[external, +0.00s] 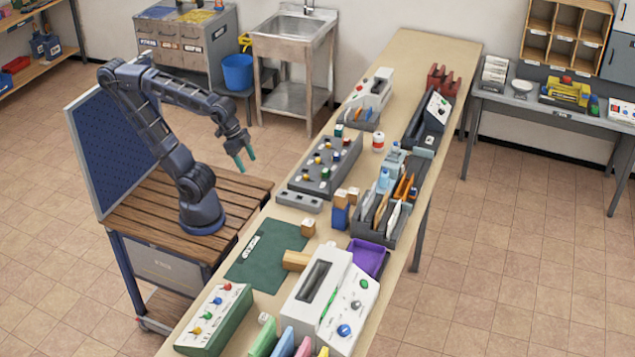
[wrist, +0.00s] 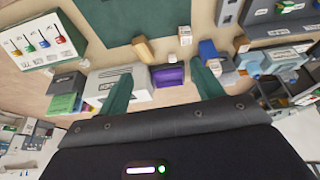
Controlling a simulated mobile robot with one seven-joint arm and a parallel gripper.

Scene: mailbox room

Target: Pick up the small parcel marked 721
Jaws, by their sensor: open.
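Several small parcel-like blocks are on the long table, but I cannot read 721 on any of them. A small brown box (external: 308,228) stands by the green mat, and a longer tan block (external: 296,261) lies nearer the front. Two more small brown boxes (external: 340,198) (external: 353,195) are farther back; one sits on a blue block (external: 339,216). In the wrist view the tan block (wrist: 143,51) and a small box (wrist: 185,35) show beyond my fingers. My gripper (external: 246,160) is open and empty, above and left of the table, apart from everything. It also shows in the wrist view (wrist: 162,73).
The green mat (external: 265,252) is largely bare. A white machine (external: 322,290), a purple tray (external: 369,258), a grey divided organizer (external: 375,235) and a grey peg panel (external: 318,170) crowd the table. A blue perforated panel (external: 105,150) stands behind my arm.

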